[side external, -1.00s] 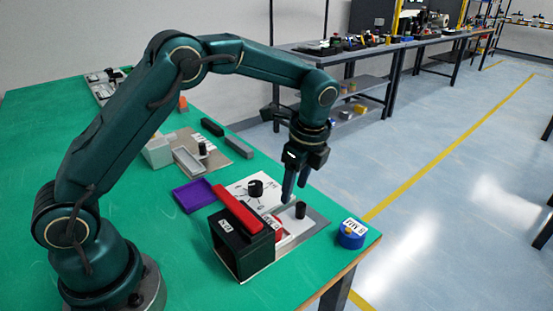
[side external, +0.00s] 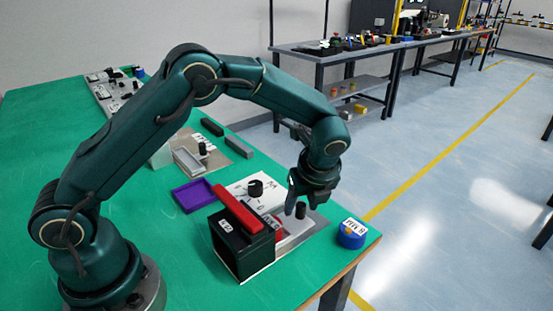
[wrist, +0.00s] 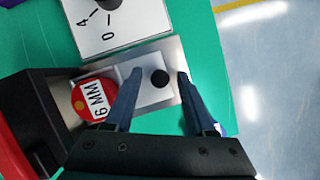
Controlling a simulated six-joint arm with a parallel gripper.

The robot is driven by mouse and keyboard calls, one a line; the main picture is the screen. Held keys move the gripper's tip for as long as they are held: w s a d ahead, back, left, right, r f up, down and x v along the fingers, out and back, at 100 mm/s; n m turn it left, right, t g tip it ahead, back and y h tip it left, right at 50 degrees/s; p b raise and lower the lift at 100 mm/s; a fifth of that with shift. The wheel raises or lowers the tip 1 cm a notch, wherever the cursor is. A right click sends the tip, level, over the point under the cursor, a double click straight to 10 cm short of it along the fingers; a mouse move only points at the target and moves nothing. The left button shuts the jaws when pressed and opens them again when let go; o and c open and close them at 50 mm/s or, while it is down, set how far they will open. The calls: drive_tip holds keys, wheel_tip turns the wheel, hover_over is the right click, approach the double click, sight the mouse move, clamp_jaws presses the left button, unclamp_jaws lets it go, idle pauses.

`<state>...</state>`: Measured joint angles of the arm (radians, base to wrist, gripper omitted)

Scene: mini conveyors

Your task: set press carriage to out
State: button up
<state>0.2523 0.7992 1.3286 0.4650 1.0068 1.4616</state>
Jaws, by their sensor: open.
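The press is a black box (side external: 238,246) with a red bar (side external: 238,208) on top. A grey base plate (side external: 316,223) runs out from it. On the plate a pale carriage (wrist: 150,93) carries a black knob (wrist: 160,77), which also shows in the side view (side external: 301,211). A red disc marked 6 MM (wrist: 96,99) sits at the carriage's press end, beside the black box. My gripper (wrist: 160,74) is open, one finger on each side of the knob in the wrist view. In the side view my gripper (side external: 302,204) is low, at the knob; contact cannot be told.
A white dial panel (wrist: 115,25) with a black dial lies beside the plate. A blue disc (side external: 351,234) stands near the table's corner. A purple tray (side external: 193,196), a grey tray (side external: 189,163) and dark blocks (side external: 212,127) lie farther back. Green table (side external: 130,215) is clear at left.

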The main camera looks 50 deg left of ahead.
clamp_jaws()
idle(1.4)
